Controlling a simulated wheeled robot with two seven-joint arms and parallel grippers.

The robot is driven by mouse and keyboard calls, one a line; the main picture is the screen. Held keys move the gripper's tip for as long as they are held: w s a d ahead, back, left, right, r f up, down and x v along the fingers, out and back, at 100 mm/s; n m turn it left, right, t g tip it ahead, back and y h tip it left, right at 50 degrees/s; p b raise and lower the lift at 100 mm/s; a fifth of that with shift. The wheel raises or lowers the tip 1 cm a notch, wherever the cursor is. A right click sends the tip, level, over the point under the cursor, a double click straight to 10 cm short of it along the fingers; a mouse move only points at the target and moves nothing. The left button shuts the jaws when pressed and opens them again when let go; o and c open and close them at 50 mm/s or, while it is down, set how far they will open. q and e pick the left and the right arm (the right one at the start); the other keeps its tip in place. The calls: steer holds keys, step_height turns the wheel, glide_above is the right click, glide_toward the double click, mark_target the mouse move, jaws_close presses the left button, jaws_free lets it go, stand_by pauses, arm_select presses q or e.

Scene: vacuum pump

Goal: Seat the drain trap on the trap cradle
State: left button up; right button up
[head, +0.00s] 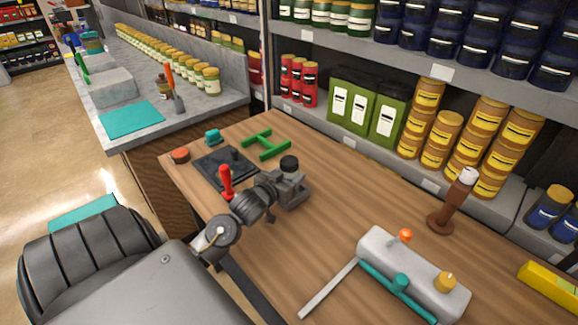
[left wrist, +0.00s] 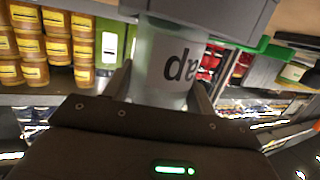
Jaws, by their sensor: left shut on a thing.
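My left gripper (head: 283,192) is over the wooden table in the head view, partly hidden by its own arm and wrist. In the left wrist view, its fingers (left wrist: 164,88) are shut on a pale grey-white cylinder with dark lettering (left wrist: 170,68), likely the drain trap. A wider grey part (left wrist: 215,14) adjoins the cylinder at the top of that view; I cannot tell whether it belongs to it. A black round cap (head: 289,163) shows at the gripper in the head view. The green H-shaped frame (head: 266,145), possibly the trap cradle, lies just beyond the gripper. My right gripper is not in view.
A grey pump body (head: 420,275) with teal parts and a brown post (head: 452,203) stand to the right. Bare table lies between. Stocked shelves stand behind.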

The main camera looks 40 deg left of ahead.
mark_target(289, 161)
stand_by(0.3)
arm_select(q)
steer(key=o, duration=1.2)
steer(key=shift+f, duration=0.1)
step_height(289, 161, up, 9)
steer(key=p, duration=0.9)
steer(key=shift+p, duration=0.4)
